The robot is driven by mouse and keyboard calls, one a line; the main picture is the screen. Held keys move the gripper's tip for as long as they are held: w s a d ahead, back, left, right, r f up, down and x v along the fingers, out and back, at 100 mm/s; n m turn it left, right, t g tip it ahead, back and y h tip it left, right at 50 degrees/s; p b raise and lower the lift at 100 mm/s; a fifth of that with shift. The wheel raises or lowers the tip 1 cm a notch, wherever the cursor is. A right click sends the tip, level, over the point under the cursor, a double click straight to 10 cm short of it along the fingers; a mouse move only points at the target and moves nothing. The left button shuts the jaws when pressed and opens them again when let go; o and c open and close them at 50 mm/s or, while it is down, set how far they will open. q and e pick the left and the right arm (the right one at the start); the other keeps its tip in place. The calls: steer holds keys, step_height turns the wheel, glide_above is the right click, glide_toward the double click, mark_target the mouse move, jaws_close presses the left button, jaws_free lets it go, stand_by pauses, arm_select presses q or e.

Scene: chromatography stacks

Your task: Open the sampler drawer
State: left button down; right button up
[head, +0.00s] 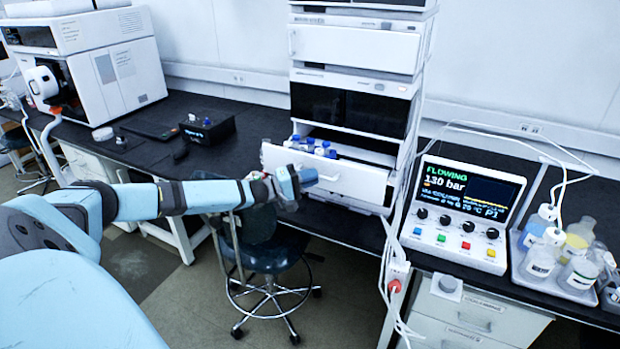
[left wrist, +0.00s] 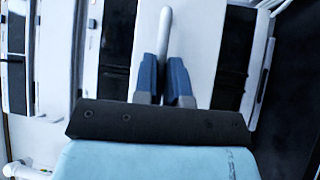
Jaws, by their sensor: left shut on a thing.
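The sampler drawer (head: 350,186) is the white-fronted bottom unit of the tall instrument stack in the head view. It stands out from the stack, and blue-capped vials (head: 313,147) show behind its front panel. My left gripper (head: 304,178) is at the left part of the drawer front. In the left wrist view its two blue fingers (left wrist: 165,82) are shut on the pale bar handle (left wrist: 164,38), which runs up between them against the white front (left wrist: 195,35). The handle is mostly hidden by the gripper in the head view. My right gripper is not in view.
A stool (head: 265,255) stands on the floor below my left arm. A pump controller (head: 462,213) and a tray of bottles (head: 520,262) are on the bench at right. A black box (head: 207,129) sits on the bench at left.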

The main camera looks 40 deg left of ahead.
arm_select(q)
steer(key=c, duration=1.2)
jaws_free()
steer(key=b+v, duration=0.1)
steer(key=v, duration=1.2)
steer(key=shift+s+a, duration=0.15)
steer(key=shift+s, duration=0.2)
steer(key=shift+f, duration=0.1)
